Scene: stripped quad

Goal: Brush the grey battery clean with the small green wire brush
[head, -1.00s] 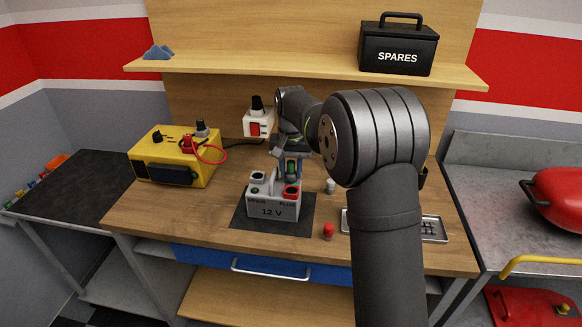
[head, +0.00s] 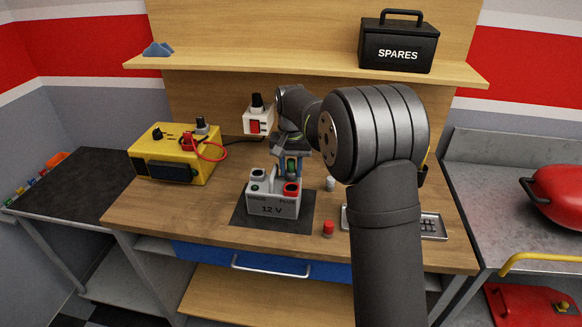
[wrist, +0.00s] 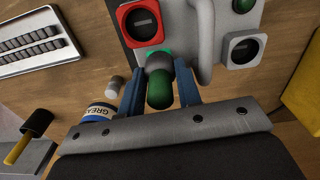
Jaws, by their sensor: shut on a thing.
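The grey battery (head: 272,209), marked 12 V, stands upright on a dark mat (head: 241,217). It also shows at the top of the wrist view (wrist: 190,57). My gripper (head: 290,170) is shut on the green wire brush (wrist: 160,88), whose rounded green handle shows between the blue fingers. The brush is at the battery's back edge, nearer the red-ringed terminal. Its bristles are hidden, so I cannot tell whether it touches.
A yellow charger (head: 172,158) with a red lead stands left. A red cap (head: 328,228), a pale cap (head: 330,184) and a metal tray (head: 433,228) lie right of the battery. A grease tin (wrist: 101,114) is close beside my gripper. The bench front left is clear.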

